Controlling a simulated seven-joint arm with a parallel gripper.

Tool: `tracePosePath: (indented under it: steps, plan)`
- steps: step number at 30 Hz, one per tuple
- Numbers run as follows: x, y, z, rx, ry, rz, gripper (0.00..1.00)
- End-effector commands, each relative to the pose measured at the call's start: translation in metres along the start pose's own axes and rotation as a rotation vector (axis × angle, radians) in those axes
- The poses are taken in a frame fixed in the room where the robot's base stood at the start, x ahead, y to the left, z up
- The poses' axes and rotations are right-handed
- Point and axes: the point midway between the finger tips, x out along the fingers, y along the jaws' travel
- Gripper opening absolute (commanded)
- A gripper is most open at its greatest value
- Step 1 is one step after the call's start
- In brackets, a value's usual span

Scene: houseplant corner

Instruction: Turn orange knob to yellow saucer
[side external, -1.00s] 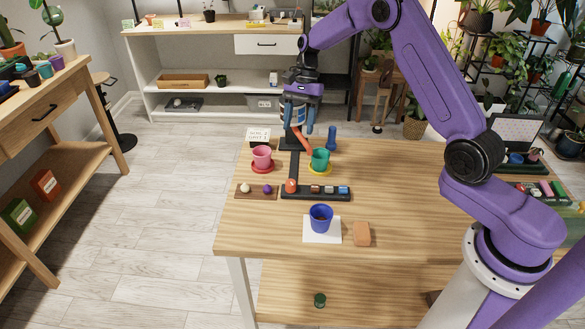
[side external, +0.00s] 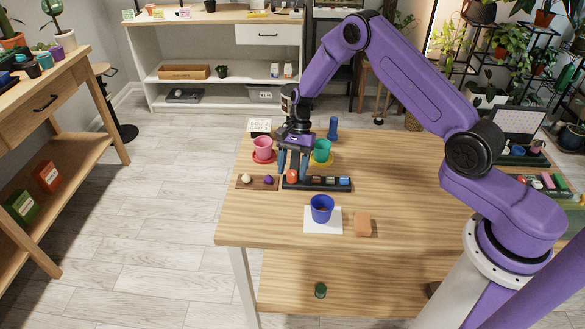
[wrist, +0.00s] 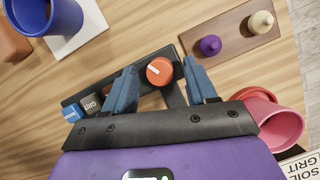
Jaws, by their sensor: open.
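The orange knob (side external: 292,176) sits at the left end of a black strip panel (side external: 325,184). In the wrist view the knob (wrist: 159,71) is round with a white pointer line slanting across its top. My gripper (side external: 293,168) points down over it, open, with one blue finger on each side of the knob; in the wrist view the fingertips (wrist: 160,67) appear apart from it. The yellow saucer (side external: 329,161) lies under a green pot (side external: 322,150), right of and behind my gripper. It is outside the wrist view. My gripper hides the spout.
A pink pot (side external: 262,145) on a red saucer (side external: 264,159) stands left of my gripper. A wooden board (side external: 257,182) holds a cream and a purple knob. A blue pot (side external: 321,206) on a white sheet and a terracotta block (side external: 363,224) are in front.

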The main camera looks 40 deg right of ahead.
Motion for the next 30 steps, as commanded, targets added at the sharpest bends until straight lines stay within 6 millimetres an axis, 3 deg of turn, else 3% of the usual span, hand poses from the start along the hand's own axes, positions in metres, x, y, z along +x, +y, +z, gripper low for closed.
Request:
tracePosePath:
  steps: [10,15,20,30]
  plan:
    - [0.0039,0.0002,0.0002,0.0,0.0,0.001,0.57]
    - [0.0037,0.0002,0.0001,0.0,0.0,0.001,0.02]
    - [0.0037,-0.0003,0.0001,-0.019,0.0,0.008,0.02]
    - [0.0033,-0.0027,0.0001,-0.329,0.001,0.135,0.02]
